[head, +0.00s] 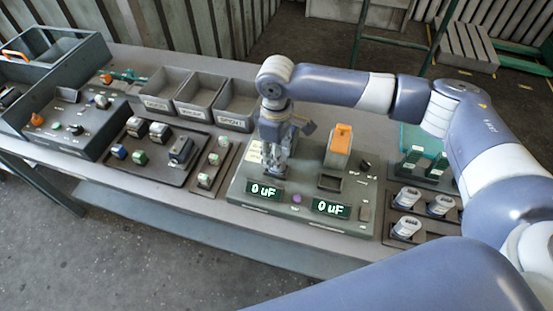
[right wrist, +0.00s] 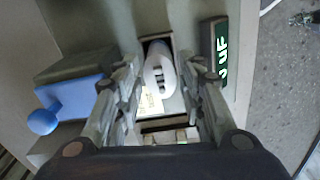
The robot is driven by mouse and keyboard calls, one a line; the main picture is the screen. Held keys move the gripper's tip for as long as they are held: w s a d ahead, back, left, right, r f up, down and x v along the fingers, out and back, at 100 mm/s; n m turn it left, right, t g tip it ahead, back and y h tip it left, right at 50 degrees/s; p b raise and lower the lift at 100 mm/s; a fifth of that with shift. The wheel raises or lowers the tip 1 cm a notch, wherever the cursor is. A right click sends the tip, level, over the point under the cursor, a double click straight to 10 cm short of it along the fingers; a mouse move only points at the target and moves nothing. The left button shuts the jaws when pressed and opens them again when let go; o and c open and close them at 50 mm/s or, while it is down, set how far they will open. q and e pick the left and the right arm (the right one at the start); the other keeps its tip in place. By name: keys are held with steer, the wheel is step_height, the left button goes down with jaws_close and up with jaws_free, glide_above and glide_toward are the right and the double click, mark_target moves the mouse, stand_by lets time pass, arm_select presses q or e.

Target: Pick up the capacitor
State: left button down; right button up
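A pale, oval-topped capacitor (right wrist: 158,70) with two dark terminal slots stands in a rectangular recess in the right wrist view. My right gripper (right wrist: 160,82) is open above it, one finger to each side, with visible gaps between fingers and capacitor. In the head view my right gripper (head: 276,168) points down over the left part of the test panel (head: 300,222) and hides that capacitor. Three other pale capacitors (head: 440,206) stand in a tray at the right. My left gripper is not in view.
Two panel displays (head: 264,191) read "0 uF". An orange-topped block (head: 340,139) stands on the panel. A blue piece with a round knob (right wrist: 42,121) lies left of my fingers. Grey bins (head: 199,98) and part trays (head: 140,157) fill the bench leftwards.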

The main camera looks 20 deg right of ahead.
steer(key=shift+f, duration=0.75)
steer(key=c, duration=0.6)
steer(key=shift+c, duration=0.2)
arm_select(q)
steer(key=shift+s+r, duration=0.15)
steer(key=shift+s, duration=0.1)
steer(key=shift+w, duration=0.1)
